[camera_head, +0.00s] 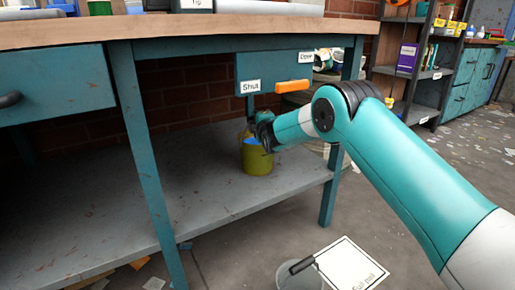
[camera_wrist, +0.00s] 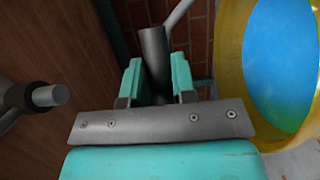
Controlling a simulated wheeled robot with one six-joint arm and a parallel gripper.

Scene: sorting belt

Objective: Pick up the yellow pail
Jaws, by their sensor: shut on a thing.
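The yellow pail (camera_head: 257,165) is at the lower shelf under the workbench, near the right end, with something blue inside. In the wrist view the pail (camera_wrist: 232,70) fills the right side, its round opening showing the blue content. My gripper (camera_head: 262,125) is at the top of the pail. In the wrist view my gripper (camera_wrist: 156,85) has its two teal fingers closed on a dark grey cylindrical grip (camera_wrist: 154,55), with a grey wire running up from it, like the pail's handle. I cannot tell whether the pail's base touches the shelf.
The bench top (camera_head: 180,32) overhangs the shelf (camera_head: 110,215). A teal box labelled "Shut" (camera_head: 252,72) with an orange lever (camera_head: 292,86) hangs close above my gripper. A bench leg (camera_head: 328,195) stands right of the pail. A grey bucket (camera_head: 298,275) stands on the floor.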

